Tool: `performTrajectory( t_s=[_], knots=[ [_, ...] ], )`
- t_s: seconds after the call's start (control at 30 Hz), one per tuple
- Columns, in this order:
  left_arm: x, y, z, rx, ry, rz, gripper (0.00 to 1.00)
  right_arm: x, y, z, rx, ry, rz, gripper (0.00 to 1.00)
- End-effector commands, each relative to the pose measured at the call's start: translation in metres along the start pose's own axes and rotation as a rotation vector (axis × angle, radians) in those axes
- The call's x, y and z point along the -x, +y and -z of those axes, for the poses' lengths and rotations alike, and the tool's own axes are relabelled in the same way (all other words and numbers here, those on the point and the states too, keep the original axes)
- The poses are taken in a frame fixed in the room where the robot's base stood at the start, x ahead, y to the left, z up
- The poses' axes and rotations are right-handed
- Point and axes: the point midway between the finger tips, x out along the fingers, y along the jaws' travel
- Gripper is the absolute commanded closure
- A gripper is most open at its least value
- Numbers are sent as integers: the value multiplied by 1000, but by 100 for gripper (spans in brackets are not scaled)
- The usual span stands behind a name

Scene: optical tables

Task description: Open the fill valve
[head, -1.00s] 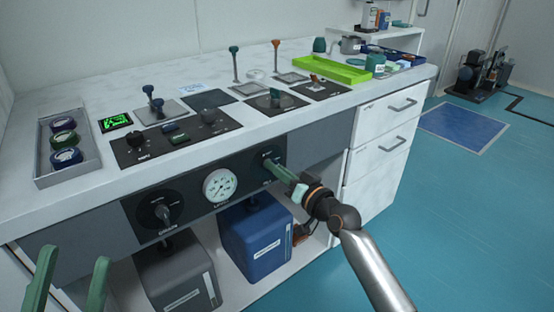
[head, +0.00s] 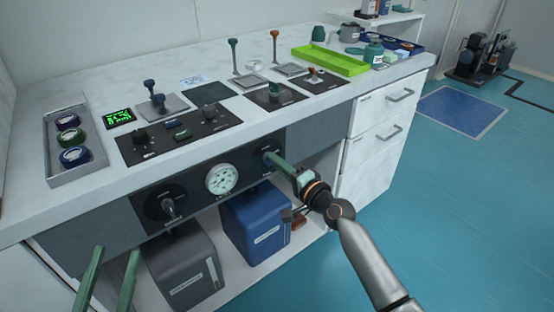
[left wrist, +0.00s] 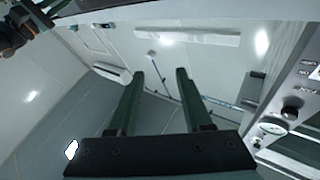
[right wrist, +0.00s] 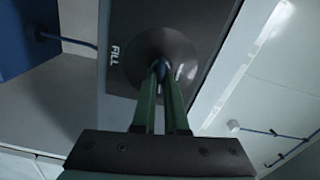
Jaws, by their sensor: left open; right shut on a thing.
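The fill valve (right wrist: 163,67) is a small dark handle on a round dark plate marked FILL in the right wrist view. In the head view it is at the right end of the front panel (head: 243,181), mostly hidden by my fingers. My right gripper (head: 270,157) is shut on the handle, with its green fingers (right wrist: 163,82) on either side of it. How far the handle is turned is hard to see. My left gripper (head: 118,251) is open and empty, low at the left in front of the bench; its spread fingers show in the left wrist view (left wrist: 158,72).
A pressure gauge (head: 222,179) and another valve knob (head: 169,207) share the panel. A grey container (head: 180,265) and a blue container (head: 257,228) stand below. White drawers (head: 375,145) are to the right. Open floor (head: 470,200) lies beyond.

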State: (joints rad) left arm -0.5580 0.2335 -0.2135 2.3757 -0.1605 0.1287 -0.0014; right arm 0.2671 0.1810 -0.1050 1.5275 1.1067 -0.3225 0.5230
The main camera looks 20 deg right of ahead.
Motion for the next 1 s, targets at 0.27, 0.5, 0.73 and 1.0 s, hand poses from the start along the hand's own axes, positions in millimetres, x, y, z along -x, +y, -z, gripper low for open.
performTrajectory(
  t_s=[0.27,0.5,0.73,1.0],
  knots=[
    [3,2,-24,30,-102,1,50,0,1,0,-138,1,-1,100],
    [5,4,-33,39,-136,0,50,0,1,0,-183,1,0,100],
    [6,4,-35,40,-142,0,50,0,1,0,-192,1,0,100],
    [6,4,-35,40,-142,0,50,0,1,0,-192,1,0,82]
  ],
)
